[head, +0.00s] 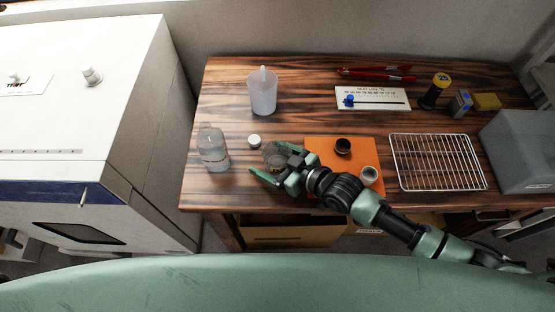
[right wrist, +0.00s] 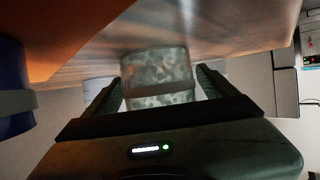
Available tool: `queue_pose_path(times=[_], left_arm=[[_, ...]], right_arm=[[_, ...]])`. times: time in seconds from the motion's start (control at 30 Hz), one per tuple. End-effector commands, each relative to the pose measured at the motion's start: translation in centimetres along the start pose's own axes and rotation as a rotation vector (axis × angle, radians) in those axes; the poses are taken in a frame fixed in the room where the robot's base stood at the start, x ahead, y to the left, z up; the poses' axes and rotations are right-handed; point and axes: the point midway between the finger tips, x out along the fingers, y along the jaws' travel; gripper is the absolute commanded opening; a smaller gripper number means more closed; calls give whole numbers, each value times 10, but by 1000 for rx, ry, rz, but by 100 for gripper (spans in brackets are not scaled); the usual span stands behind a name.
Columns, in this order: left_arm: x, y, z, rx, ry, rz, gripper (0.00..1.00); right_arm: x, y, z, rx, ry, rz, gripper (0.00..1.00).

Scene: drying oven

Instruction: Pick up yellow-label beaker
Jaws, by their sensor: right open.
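In the right wrist view the beaker (right wrist: 158,72), looking grey and speckled, stands between the two open fingers of my right gripper (right wrist: 160,90). I cannot tell whether either finger touches it. My left gripper is not in view.
The orange mat (head: 322,150) holds a dark cup (head: 343,146) and a pale cup (head: 369,175). A wire rack (head: 437,162) lies right. The white oven (head: 75,120) is left of the table.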

Motion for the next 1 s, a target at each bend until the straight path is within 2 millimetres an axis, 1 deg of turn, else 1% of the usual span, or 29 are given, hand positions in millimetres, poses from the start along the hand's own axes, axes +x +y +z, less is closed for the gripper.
queue_pose_path(times=[0.1,0.27,0.3,0.37,0.4,0.47,0.5,0.57,1.0], left_arm=[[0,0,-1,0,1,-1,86],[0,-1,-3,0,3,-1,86],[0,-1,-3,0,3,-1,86],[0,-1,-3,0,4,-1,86],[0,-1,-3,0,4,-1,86],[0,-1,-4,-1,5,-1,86],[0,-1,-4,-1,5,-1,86],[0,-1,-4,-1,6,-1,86],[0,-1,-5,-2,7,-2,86]], right_arm=[[6,0,0,0,1,0,87],[6,0,0,0,1,0,87],[6,0,0,0,1,0,84],[6,0,0,0,1,0,67],[6,0,0,0,1,0,56],[6,0,0,0,1,0,39],[6,0,0,0,1,0,28],[6,0,0,0,1,0,12],[5,0,-4,0,3,0,12]])
